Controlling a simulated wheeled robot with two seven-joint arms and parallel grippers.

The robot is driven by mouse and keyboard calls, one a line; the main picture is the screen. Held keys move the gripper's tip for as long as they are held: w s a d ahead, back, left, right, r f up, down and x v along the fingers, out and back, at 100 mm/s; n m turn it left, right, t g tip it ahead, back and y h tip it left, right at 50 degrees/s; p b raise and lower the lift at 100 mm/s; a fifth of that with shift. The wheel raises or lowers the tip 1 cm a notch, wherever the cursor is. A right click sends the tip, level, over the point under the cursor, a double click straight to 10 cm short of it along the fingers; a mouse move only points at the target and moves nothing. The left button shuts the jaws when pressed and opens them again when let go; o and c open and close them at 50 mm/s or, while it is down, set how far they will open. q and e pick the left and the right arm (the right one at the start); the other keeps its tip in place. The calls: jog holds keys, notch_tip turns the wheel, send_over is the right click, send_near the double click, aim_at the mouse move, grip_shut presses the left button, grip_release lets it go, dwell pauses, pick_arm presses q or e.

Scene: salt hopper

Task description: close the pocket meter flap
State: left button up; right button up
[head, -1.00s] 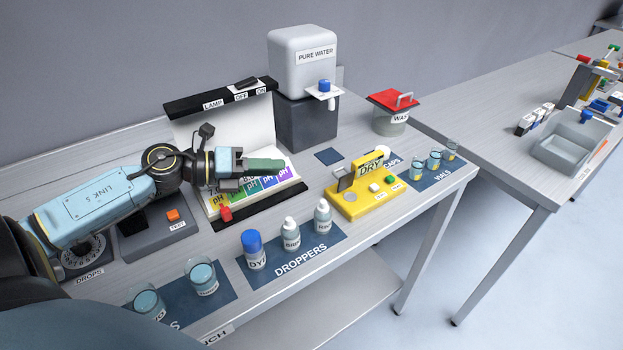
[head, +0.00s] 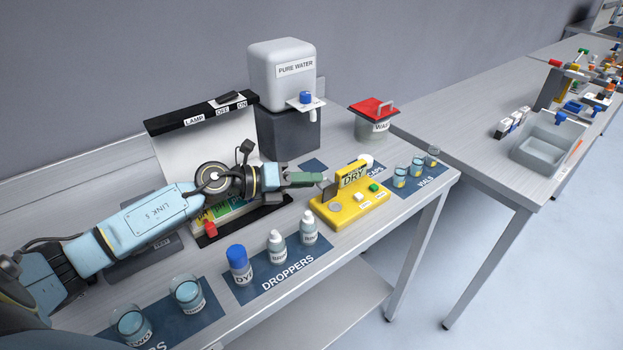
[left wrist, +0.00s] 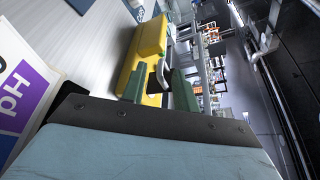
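The yellow pocket meter (head: 348,208) stands on the bench, with a DRY label upright on its back. Its small grey flap (head: 331,192) stands raised at the meter's left end. In the left wrist view the yellow meter (left wrist: 146,58) lies just ahead of the fingers. My left gripper (head: 318,180) reaches in from the left with its green fingertips beside the flap. In the left wrist view its two fingers (left wrist: 160,88) are apart, with a grey piece showing just beyond the gap. I cannot tell whether they touch the flap. My right gripper is not in view.
Several dropper bottles (head: 276,247) stand in front of the arm. Vials (head: 400,176) stand right of the meter. The lamp box (head: 196,120), water dispenser (head: 283,80) and red-lidded waste jar (head: 372,120) stand behind. Bare bench lies in front of the meter.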

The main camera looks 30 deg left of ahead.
pick_arm(q)
jog(key=shift+w+d+f, duration=0.15)
jog(key=shift+w+d, duration=0.3)
jog(key=shift+w, duration=0.05)
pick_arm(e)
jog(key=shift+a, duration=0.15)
pick_arm(q)
jog(key=shift+c, duration=0.4)
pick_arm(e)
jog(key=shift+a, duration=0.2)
pick_arm(q)
grip_shut()
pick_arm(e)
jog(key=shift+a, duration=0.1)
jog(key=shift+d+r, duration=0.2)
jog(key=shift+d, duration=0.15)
